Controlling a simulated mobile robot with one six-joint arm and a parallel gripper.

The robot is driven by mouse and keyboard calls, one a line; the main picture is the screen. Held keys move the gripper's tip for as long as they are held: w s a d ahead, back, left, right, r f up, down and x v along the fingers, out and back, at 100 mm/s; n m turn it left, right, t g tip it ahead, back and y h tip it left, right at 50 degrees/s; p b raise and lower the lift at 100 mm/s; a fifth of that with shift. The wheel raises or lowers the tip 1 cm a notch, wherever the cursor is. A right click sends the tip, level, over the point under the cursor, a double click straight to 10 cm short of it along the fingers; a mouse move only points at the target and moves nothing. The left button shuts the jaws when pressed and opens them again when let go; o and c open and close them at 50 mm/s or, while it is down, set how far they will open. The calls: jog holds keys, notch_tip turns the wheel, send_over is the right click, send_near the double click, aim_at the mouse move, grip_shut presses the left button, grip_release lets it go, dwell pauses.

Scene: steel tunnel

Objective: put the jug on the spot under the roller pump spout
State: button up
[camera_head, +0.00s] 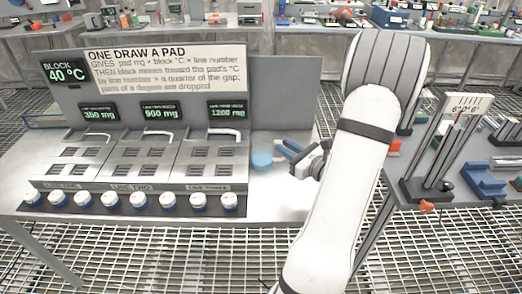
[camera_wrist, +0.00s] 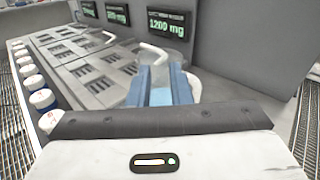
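A small, pale blue, see-through cylinder (camera_head: 262,153), which looks like the jug, stands on the steel bench right of three slotted units. My gripper (camera_head: 284,149) is just right of it, with blue fingers pointing left towards it. In the wrist view the fingers (camera_wrist: 164,88) stand apart with a gap between them. A pale blue patch shows in that gap, but I cannot tell whether it is the jug. White bent tubes (camera_head: 222,132) lie over the units; I cannot tell which is the roller pump spout. No marked spot is clear.
Several white jars with blue bases (camera_head: 142,202) line the bench front. A grey back panel (camera_head: 285,95) carries green displays and a sign reading "ONE DRAW A PAD". A side table (camera_head: 480,180) at right holds a gauge stand and a blue block. The bench right of the units looks mostly bare.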

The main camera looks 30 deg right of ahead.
jog(key=s+d+f+m+h, duration=0.2)
jog(key=d+f+m+h, duration=0.1)
jog(key=d, duration=0.2)
send_near(284, 158)
jog(key=w, duration=0.3)
jog(key=shift+w+d+r+t, duration=0.2)
jog(key=shift+w+t, duration=0.15)
jog(key=shift+t, duration=0.05)
jog(key=w, duration=0.6)
jog(key=shift+w+a+p, duration=0.1)
jog(key=shift+w+p, duration=0.2)
jog(key=shift+w, duration=0.05)
grip_shut()
